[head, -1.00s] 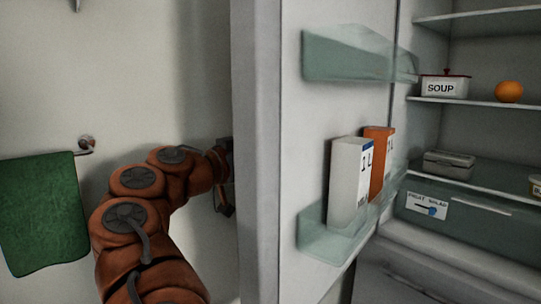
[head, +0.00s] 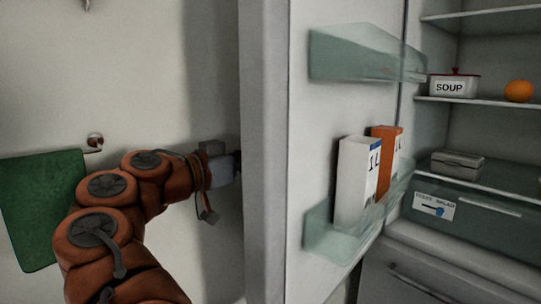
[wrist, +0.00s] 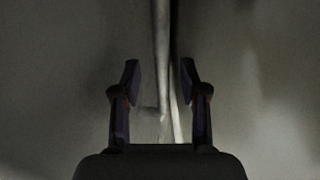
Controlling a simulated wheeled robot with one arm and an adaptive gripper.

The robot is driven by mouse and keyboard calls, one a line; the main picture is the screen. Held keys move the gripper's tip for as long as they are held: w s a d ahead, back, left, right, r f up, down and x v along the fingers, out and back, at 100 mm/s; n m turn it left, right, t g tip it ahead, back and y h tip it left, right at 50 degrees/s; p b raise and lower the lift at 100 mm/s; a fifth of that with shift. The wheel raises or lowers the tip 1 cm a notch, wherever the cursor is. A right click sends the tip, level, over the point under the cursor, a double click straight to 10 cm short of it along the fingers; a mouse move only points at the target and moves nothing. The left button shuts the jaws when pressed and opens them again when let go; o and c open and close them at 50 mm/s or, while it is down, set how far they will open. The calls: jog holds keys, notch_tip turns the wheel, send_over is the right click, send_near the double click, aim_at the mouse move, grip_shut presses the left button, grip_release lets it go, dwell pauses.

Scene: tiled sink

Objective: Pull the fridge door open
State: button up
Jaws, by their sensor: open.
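The fridge door (head: 264,150) stands wide open, its inner side with shelves facing right and its edge toward me. The fridge inside (head: 430,130) is exposed on the right. My gripper (head: 238,165) is at the door's outer side, left of the door edge; its fingertips are hardly seen in the head view. In the wrist view my gripper (wrist: 160,80) is open, its two fingers apart. A long thin bar, looking like the door handle (wrist: 161,60), runs between and beyond the fingers. I cannot tell whether it touches them.
The door shelves hold a white carton (head: 357,182) and an orange carton (head: 385,150). A soup pot (head: 453,86), an orange (head: 518,91) and a grey container (head: 457,164) sit inside the fridge. A green towel (head: 40,205) hangs on the left wall.

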jog(key=shift+v, duration=1.25)
